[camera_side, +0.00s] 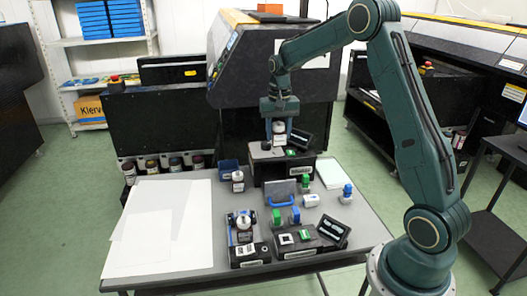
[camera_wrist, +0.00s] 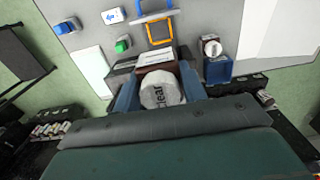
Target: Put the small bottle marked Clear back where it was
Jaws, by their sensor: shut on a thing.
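My gripper (camera_side: 280,123) is above the black box (camera_side: 285,172) at the back of the table, its two blue fingers shut on a small white-labelled bottle (camera_side: 279,132). In the wrist view, the bottle's round white cap (camera_wrist: 162,93) reads "Clear" and sits between the fingers. The bottle looks upright, with its base close over the box top. I cannot tell whether it touches. The fingers and cap hide part of the box top in the wrist view.
An open black case (camera_side: 300,138) stands right beside the held bottle. Another white-capped bottle (camera_side: 238,181) stands in front of a blue bin (camera_side: 229,168). White sheets (camera_side: 160,225) cover the table's left.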

